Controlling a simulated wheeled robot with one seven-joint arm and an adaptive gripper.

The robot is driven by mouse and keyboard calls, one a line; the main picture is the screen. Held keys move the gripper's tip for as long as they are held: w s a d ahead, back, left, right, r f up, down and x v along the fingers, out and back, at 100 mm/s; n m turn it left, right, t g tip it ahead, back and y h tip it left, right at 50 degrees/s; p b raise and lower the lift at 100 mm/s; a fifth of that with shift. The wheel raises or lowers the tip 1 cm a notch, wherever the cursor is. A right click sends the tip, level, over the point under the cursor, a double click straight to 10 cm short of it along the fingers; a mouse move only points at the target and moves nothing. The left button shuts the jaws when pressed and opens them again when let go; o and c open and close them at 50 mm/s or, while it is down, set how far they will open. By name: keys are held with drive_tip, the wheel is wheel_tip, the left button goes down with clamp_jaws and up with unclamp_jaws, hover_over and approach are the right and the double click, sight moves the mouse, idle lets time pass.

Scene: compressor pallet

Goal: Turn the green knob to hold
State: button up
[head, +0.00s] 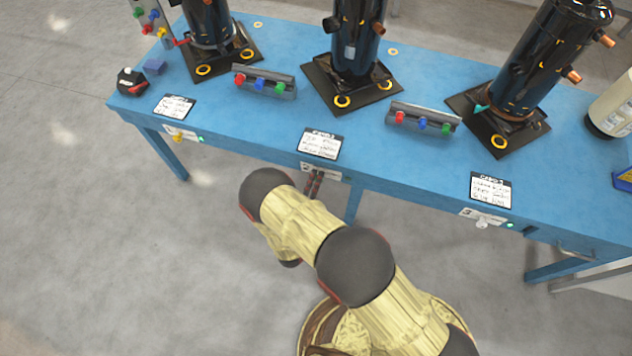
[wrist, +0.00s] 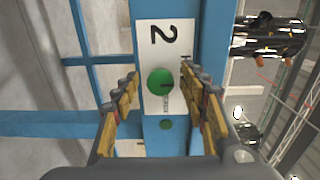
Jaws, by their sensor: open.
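The green knob (wrist: 159,82) sits on a white plate (wrist: 163,40) marked 2, seen sideways in the wrist view. The same plate shows on the table's front edge in the head view (head: 322,172), where I cannot make out the knob. My gripper (wrist: 160,78) is open, with one finger on each side of the knob and gaps between them in the picture. I cannot tell how near the fingertips are to the plate. The right finger covers part of the lettering beside the knob, and the knob's setting is unclear. In the head view my gripper (head: 314,185) is partly hidden behind my arm.
The blue table (head: 270,130) bears several dark compressors, such as the middle one (head: 355,40), and cards. Plate 1 with a yellow knob (head: 178,138) and plate 3 with a pale knob (head: 482,224) flank plate 2.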

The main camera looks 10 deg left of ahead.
drive_tip(key=s, duration=1.2)
drive_tip(key=shift+a, duration=0.45)
